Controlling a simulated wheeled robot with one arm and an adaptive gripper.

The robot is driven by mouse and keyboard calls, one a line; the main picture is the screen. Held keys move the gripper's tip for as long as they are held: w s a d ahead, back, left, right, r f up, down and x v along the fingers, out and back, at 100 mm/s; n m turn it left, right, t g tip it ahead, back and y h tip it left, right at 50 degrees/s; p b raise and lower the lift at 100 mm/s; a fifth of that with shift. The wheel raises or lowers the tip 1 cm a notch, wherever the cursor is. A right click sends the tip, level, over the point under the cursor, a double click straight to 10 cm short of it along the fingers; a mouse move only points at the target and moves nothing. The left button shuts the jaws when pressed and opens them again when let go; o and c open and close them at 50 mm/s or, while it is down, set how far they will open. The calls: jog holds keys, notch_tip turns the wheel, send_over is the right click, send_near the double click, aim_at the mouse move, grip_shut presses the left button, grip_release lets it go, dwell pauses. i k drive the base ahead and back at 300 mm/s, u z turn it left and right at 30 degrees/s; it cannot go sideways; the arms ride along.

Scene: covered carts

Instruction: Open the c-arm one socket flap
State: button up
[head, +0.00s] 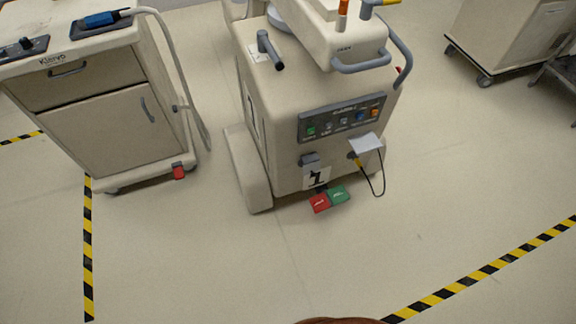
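The c-arm cart (265,140) is a cream wheeled unit standing in the middle of the head view, with a label (317,178) that looks like a "1" low on its front. Just above that label is a small grey cover (310,160), which looks like a socket flap; I cannot tell for sure whether it is shut. To its right, a white plate (366,143) sticks out over a yellow plug (357,162) with a black looping cable. I cannot tell whether that plate is a flap or a tag. My gripper is not in view.
A dark panel (345,116) with coloured buttons sits above the sockets. Red (320,203) and green (339,195) pedals lie at the cart's foot. Another cart (115,120) stands left, another (505,40) back right. Floor in front is clear, with striped tape (480,273).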

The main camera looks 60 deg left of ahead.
aim_at(312, 168)
jog(key=u, duration=1.9)
jog(key=k, duration=1)
jog(key=u, duration=1.05)
jog(key=i, duration=1.5)
jog(key=z, duration=0.85)
